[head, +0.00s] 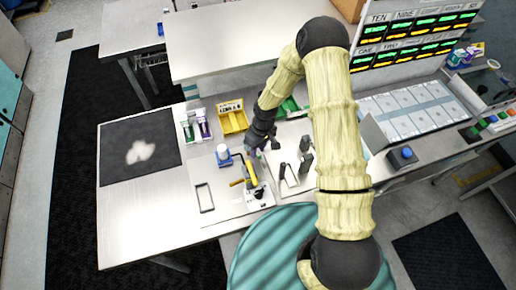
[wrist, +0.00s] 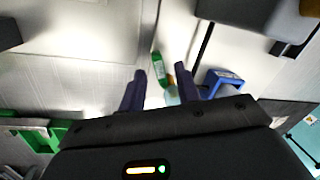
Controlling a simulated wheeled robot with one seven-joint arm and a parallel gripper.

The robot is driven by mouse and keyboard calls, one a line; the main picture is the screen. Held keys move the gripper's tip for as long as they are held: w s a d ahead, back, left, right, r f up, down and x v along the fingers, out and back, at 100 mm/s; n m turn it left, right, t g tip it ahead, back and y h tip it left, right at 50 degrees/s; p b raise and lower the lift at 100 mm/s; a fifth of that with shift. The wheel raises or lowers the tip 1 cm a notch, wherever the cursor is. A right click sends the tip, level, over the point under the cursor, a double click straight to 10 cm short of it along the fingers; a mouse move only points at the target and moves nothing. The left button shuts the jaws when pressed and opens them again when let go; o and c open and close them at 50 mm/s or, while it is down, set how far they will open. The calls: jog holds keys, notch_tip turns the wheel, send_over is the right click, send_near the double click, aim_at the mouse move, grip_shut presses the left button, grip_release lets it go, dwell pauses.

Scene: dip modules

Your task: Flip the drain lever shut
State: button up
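A small fixture (head: 257,196) stands on a pale plate on the table in the head view. A yellow bar (head: 251,174) rises behind it, and a short orange-brown handle (head: 236,183) sticks out to its left. I cannot tell which of these is the drain lever. My gripper (head: 257,154) is just behind the yellow bar, apparently above the table and partly hidden by its wrist. In the wrist view my gripper (wrist: 161,84) has its two dark fingers apart. A green piece (wrist: 157,68) shows beyond the gap; I see nothing clamped between them.
A blue holder with a white-capped bottle (head: 223,154) stands left of the gripper. A yellow bin (head: 232,117) is behind, and dark upright posts (head: 306,155) stand to the right. The table's left front (head: 140,225) is clear.

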jog(key=shift+f, duration=0.7)
grip_shut()
jog(key=shift+a+m+b, duration=0.1)
jog(key=shift+m+b, duration=0.4)
jog(key=shift+b, duration=0.15)
jog(key=shift+s, duration=0.1)
jog(key=shift+c, duration=0.3)
grip_release()
jog(key=shift+o, duration=0.3)
jog(key=shift+s+a, duration=0.1)
jog(key=shift+r, duration=0.1)
